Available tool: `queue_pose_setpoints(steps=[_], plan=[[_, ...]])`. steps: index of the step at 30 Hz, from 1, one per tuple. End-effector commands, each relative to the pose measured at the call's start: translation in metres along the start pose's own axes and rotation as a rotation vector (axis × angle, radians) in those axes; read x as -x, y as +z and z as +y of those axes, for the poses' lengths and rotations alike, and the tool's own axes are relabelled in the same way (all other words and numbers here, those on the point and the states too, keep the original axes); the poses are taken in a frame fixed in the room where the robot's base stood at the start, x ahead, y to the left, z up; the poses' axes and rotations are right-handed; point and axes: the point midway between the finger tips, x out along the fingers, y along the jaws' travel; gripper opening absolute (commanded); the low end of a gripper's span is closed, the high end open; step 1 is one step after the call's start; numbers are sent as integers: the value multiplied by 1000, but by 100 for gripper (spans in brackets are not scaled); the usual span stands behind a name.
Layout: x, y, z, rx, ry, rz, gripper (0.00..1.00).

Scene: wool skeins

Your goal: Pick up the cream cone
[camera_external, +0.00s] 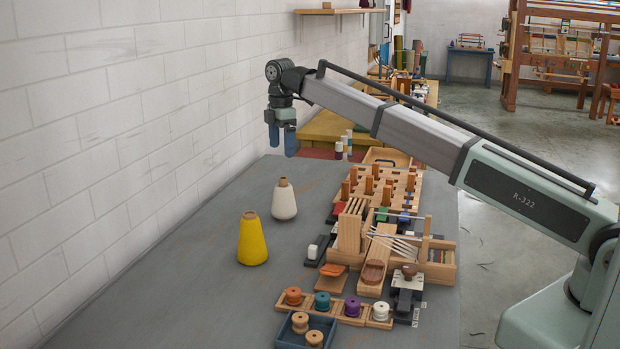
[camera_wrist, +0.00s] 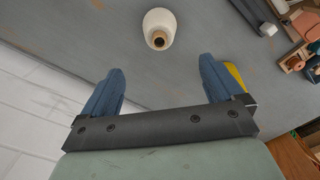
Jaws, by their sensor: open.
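The cream cone (camera_external: 284,201) stands upright on the grey table, with its brown core showing at the top. In the wrist view the cream cone (camera_wrist: 160,27) is at the top middle, beyond the fingertips and between their lines. My gripper (camera_external: 283,148) is raised above the table, apart from the cone and over the table's far part. Its two blue fingers also show in the wrist view (camera_wrist: 160,75), spread wide with nothing between them.
A yellow cone (camera_external: 252,241) stands nearer the camera, just left of the cream one. A wooden peg rack (camera_external: 400,187), wooden tools and small spools fill the right side. A blue tray (camera_external: 290,338) is at the front. A white brick wall (camera_external: 120,140) runs along the left.

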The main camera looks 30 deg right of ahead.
Motion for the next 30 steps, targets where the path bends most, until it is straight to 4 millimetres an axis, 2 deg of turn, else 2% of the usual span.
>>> queue_pose_setpoints(steps=[13, 23, 30], plan=[[-68, 0, -1, -3, -1, -1, 94], [-88, 1, 0, -4, 0, 0, 94], [-119, 2, 0, -4, -1, -1, 94]])
